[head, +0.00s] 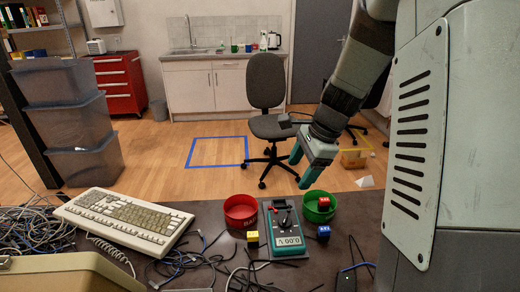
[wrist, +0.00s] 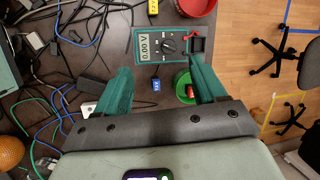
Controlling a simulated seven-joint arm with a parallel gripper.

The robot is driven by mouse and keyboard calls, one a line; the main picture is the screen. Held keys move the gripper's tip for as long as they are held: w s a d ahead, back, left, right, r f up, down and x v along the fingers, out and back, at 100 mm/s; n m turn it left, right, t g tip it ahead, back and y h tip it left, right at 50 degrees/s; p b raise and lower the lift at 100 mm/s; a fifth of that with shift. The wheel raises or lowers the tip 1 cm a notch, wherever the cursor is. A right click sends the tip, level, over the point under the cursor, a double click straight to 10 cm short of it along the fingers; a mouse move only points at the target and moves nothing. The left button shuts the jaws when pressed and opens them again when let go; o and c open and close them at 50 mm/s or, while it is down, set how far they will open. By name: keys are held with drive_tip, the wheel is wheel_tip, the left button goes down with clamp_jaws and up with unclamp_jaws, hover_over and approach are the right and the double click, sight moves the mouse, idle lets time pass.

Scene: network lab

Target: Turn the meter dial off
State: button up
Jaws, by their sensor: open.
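The teal meter (head: 268,229) lies on the dark desk with its display reading 0.00 V. In the wrist view the meter (wrist: 157,32) lies just past my fingertips, its black dial (wrist: 168,46) right of the display (wrist: 147,44). The dial's exact setting is too small to read. My gripper (head: 302,168) hangs above the desk's far edge, higher than the meter and apart from it. In the wrist view my gripper (wrist: 158,68) is open with nothing between its fingers.
A red bowl (head: 240,211) is left of the meter; a green bowl (head: 318,215) holding a red cube (head: 324,203) is right. Yellow (head: 252,238) and blue (head: 323,232) cubes sit close by. Loose cables and a keyboard (head: 122,218) cover the left side.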

sight(285, 218)
drive_tip(key=w+f+m, duration=0.2)
drive_tip(key=f, duration=0.5)
drive_tip(key=w+f+m, duration=0.2)
drive_tip(key=f, duration=0.6)
drive_tip(key=w+f+m, duration=0.2)
drive_tip(key=w+f, duration=0.1)
drive_tip(key=f, duration=0.5)
drive_tip(key=shift+a+y, duration=0.25)
drive_tip(key=shift+y, duration=0.05)
drive_tip(key=c, duration=1.1)
drive_tip(key=shift+o, duration=0.2)
